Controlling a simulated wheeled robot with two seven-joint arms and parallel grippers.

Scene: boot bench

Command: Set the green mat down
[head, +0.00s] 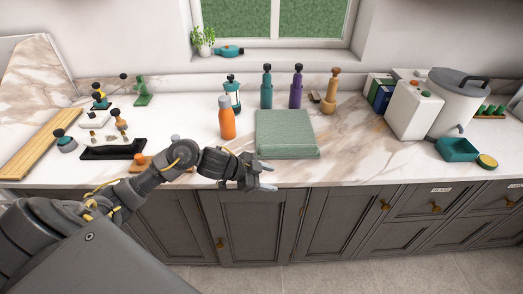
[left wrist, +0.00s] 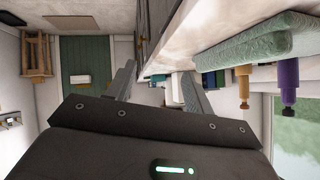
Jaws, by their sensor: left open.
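The green mat (head: 286,133) lies folded flat on the marble counter, in the middle of the head view, near the front edge. In the left wrist view the mat (left wrist: 235,42) shows at the upper right as a thick folded slab on the counter. My left gripper (head: 268,178) is at the counter's front edge, just below and left of the mat's near left corner. Its fingers are open and empty, apart from the mat. In the left wrist view the two fingers (left wrist: 158,85) stand spread with nothing between them. My right gripper is not in view.
An orange bottle (head: 227,118) stands left of the mat. Teal (head: 266,88), purple (head: 296,88) and tan (head: 330,92) bottles stand behind it. A black tray (head: 112,152) lies further left. Counter right of the mat is clear.

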